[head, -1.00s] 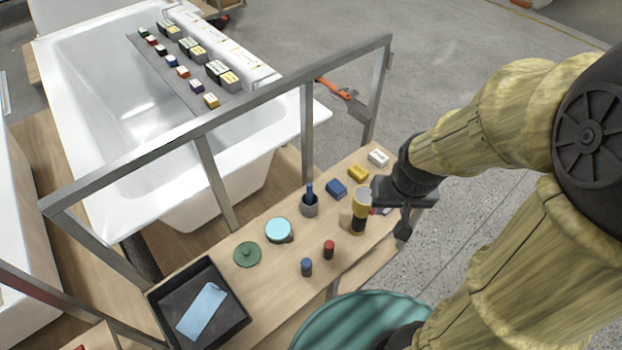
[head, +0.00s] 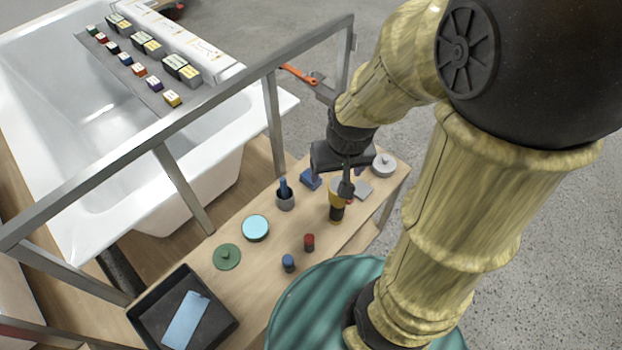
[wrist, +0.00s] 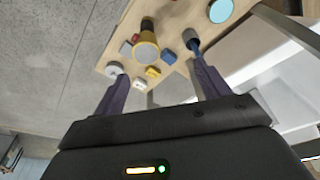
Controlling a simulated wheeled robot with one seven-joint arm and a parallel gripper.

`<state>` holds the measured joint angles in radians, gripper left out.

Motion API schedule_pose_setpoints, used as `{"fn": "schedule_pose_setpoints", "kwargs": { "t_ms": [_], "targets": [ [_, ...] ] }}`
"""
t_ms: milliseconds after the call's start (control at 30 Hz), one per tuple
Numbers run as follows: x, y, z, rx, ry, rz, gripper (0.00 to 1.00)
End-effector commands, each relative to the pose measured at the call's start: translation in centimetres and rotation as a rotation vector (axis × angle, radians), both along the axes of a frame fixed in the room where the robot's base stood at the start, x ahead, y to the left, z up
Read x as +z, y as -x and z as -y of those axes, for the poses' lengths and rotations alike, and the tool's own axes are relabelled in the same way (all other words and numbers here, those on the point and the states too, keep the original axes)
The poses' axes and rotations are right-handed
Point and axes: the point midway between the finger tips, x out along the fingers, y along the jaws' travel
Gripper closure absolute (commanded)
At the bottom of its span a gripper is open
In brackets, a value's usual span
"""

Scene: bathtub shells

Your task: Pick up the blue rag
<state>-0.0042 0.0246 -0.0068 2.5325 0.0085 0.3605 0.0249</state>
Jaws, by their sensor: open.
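A flat light-blue piece (head: 186,320), which looks like the blue rag, lies in the black tray (head: 226,309) at the lower left of the head view. My gripper (head: 347,187) is over the far right part of the wooden bench, well away from the tray. In the wrist view my gripper (wrist: 155,72) has its two fingers spread, with nothing held between them. A small darker blue block (head: 311,179) stands on the bench near my gripper; it also shows in the wrist view (wrist: 168,57). The tray is outside the wrist view.
The bench (head: 262,270) holds a yellow-black cylinder (head: 336,213), a grey cup (head: 285,201), a turquoise round tin (head: 256,228), a green lid (head: 227,257) and small red and blue cylinders. A metal rail (head: 185,187) runs between bench and bathtub (head: 60,140).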

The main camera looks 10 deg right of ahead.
Motion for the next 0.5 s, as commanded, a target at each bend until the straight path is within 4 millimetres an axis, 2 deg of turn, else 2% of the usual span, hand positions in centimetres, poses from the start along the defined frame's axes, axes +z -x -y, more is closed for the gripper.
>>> {"fn": "schedule_pose_setpoints", "kwargs": {
  "t_ms": [267,500],
  "targets": [
    [-3.1,-6.9,0.2,-0.259,-0.06,-0.07,0.13],
    [-7.7,-13.7,0.6,-0.548,-0.096,-0.138,0.13]
  ]
}}
